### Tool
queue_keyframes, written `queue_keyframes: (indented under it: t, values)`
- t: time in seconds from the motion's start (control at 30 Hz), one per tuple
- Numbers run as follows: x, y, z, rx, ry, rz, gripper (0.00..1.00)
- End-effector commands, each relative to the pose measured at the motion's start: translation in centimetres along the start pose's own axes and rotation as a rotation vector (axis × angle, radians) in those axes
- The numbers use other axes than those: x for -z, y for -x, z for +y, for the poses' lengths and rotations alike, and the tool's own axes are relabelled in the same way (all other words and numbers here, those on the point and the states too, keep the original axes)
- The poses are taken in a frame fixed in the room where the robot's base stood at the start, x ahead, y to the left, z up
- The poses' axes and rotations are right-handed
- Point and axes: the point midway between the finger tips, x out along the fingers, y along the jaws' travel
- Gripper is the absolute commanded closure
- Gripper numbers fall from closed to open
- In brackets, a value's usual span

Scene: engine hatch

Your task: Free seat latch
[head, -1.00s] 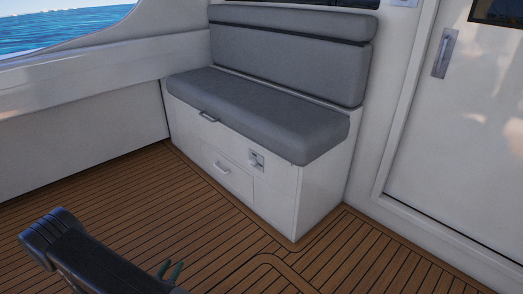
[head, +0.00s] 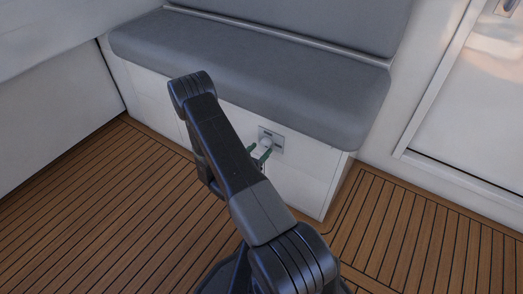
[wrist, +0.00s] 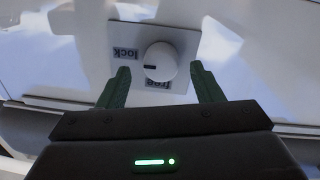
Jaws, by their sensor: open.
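The seat latch is a round white knob (head: 265,142) on a small grey plate (head: 277,139) in the front of the bench. In the wrist view the knob (wrist: 160,62) shows a dark mark on its left side, by the upside-down word "lock". The word "free", also upside down, is on the plate (wrist: 184,45) below the knob. My gripper (head: 260,152) is open, with green fingers close in front of the latch. In the wrist view its fingers stand left and right of the knob, apart from it.
The grey seat cushion (head: 250,75) overhangs the white bench front (head: 313,180) above the latch. My arm hides part of the bench front. The teak deck (head: 80,220) is clear to the left and right. A white door (head: 470,110) stands at the right.

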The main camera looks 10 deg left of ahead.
Motion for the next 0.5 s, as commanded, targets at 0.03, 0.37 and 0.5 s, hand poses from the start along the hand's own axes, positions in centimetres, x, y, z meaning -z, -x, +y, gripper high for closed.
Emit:
queue_keyframes:
  t: [0.03,0.37,0.5]
  values:
    - [-0.1,-0.6,0.0,-0.002,-0.001,0.000,0.40]
    - [0.1,-1.7,0.0,0.001,0.000,0.000,0.40]
    - [0.0,-1.6,0.0,0.001,0.000,0.000,0.46]
